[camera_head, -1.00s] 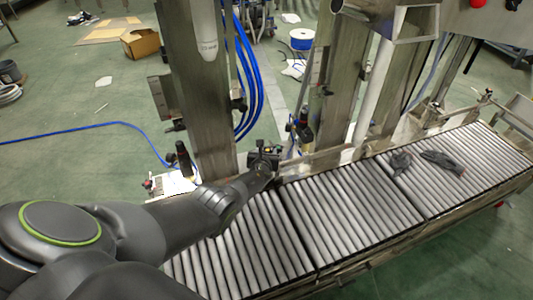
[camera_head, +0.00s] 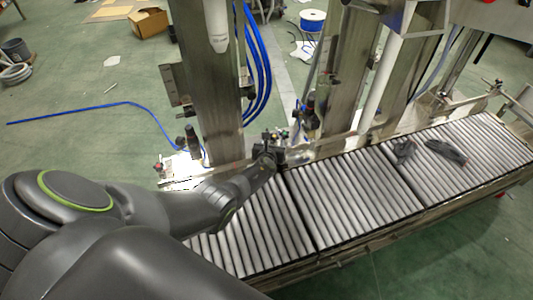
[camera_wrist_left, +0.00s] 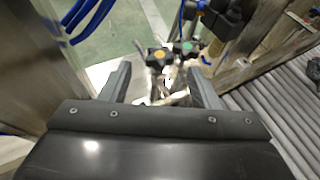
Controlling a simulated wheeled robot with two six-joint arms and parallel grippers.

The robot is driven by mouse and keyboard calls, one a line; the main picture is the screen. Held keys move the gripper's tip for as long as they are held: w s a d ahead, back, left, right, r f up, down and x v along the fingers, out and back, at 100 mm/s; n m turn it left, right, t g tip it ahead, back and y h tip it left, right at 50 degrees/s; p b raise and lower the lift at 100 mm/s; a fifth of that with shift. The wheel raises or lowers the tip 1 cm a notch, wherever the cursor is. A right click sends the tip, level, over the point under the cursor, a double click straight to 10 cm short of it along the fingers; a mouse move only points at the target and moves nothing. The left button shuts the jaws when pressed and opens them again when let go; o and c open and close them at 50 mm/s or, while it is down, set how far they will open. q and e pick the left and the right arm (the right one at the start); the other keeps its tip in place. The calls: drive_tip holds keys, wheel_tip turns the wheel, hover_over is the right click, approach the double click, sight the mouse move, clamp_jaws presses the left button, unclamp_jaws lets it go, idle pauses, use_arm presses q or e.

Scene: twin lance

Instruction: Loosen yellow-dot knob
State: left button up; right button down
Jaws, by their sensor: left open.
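The yellow-dot knob (camera_wrist_left: 158,56) is a dark lobed knob with an orange-yellow centre, in the left wrist view. It stands ahead of my left gripper (camera_wrist_left: 160,77), roughly midway between the two open fingers and apart from both. A similar knob with a green dot (camera_wrist_left: 187,48) is just to its right and slightly farther up. My right gripper is in neither view.
A metal post (camera_head: 207,90) with blue hoses (camera_head: 257,85) rises behind my left gripper. The roller conveyor (camera_head: 350,205) runs to the right, with dark gloves (camera_head: 445,150) lying on it.

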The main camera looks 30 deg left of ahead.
use_arm(q)
drive_tip(key=p+v, duration=0.8)
drive_tip(key=v, duration=0.5)
drive_tip(key=shift+r, duration=0.2)
drive_tip(key=shift+s, duration=0.1)
drive_tip(key=shift+c, duration=0.2)
